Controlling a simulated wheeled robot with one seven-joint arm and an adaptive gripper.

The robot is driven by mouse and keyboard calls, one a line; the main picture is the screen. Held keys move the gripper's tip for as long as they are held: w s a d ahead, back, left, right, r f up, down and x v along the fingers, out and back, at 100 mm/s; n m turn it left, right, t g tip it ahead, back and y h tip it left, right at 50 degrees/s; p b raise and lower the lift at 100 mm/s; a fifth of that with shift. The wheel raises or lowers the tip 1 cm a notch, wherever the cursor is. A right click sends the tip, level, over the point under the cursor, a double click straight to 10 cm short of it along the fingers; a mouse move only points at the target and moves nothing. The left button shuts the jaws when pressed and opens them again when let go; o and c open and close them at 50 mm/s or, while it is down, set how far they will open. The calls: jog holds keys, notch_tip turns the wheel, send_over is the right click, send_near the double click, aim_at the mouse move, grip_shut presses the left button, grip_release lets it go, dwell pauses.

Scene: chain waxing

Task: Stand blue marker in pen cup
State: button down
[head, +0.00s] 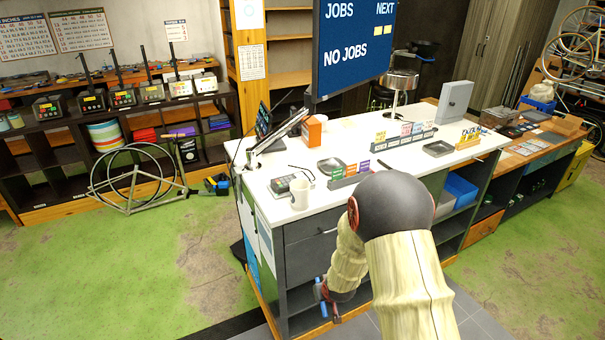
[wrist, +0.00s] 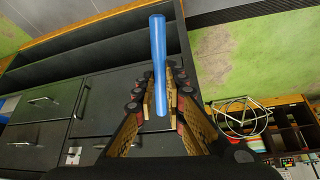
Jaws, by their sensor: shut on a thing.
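My gripper (wrist: 162,92) is shut on the blue marker (wrist: 158,50), whose shaft stands out beyond the fingertips in the wrist view. In the head view my gripper (head: 328,300) hangs low in front of the counter, below its top. The blue marker (head: 318,290) shows there as a small blue piece at the gripper.
The white counter top (head: 355,135) also carries a card reader (head: 281,184), an organizer with coloured tabs (head: 349,175), an orange box (head: 312,130) and a tilted screen. Dark drawers (head: 311,222) and open shelves lie under it.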

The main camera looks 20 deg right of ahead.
jog(key=w+d+r+t+p, duration=0.1)
jog(key=w+d+r+p, duration=0.1)
jog(key=d+r, duration=0.35)
jog(key=w+d+r+t+h+p, duration=0.1)
jog(key=w+d+r+t+p, duration=0.1)
jog(key=r, duration=0.7)
jog(key=w+d+r+t+p, duration=0.1)
jog(key=w+d+r+p, duration=0.2)
jog(key=r, duration=0.4)
jog(key=w+a+r+t+y, duration=0.1)
jog(key=r+t, duration=0.1)
jog(key=r, duration=0.4)
jog(key=w+a+r+n+t+y, duration=0.1)
jog(key=a+r+t, duration=0.1)
jog(key=r, duration=0.5)
jog(key=w+a+r+n+t, duration=0.1)
jog(key=a+r+t, duration=0.1)
jog(key=r+t, duration=0.2)
notch_tip(320, 180, up, 3)
jog(key=shift+w+a+r+y+p, duration=0.1)
jog(key=shift+w+a+y+p, duration=0.05)
jog(key=shift+w+y+p, duration=0.2)
